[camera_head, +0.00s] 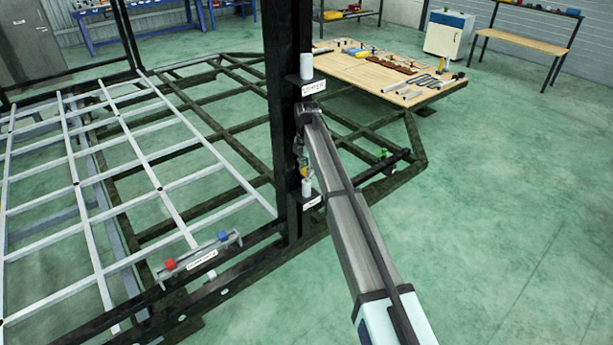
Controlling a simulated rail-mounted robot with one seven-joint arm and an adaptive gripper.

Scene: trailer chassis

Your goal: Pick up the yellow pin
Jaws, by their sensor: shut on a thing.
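My arm reaches up from the lower right to the dark upright post of the chassis. My gripper (301,158) is small in view beside the post, pointing down and partly hidden by my arm. It is shut on the small yellow pin (303,171), of which only a little shows. The pin is between an upper bracket with a white cylinder (306,66) and a lower bracket with a white cylinder (307,188). The pin is just above the lower one; I cannot tell whether they touch.
The dark post (285,130) stands close beside my gripper. A rail bracket (198,257) with red and blue knobs is at the lower left. A wooden table (360,72) with several tools stands behind. The green floor at right is clear.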

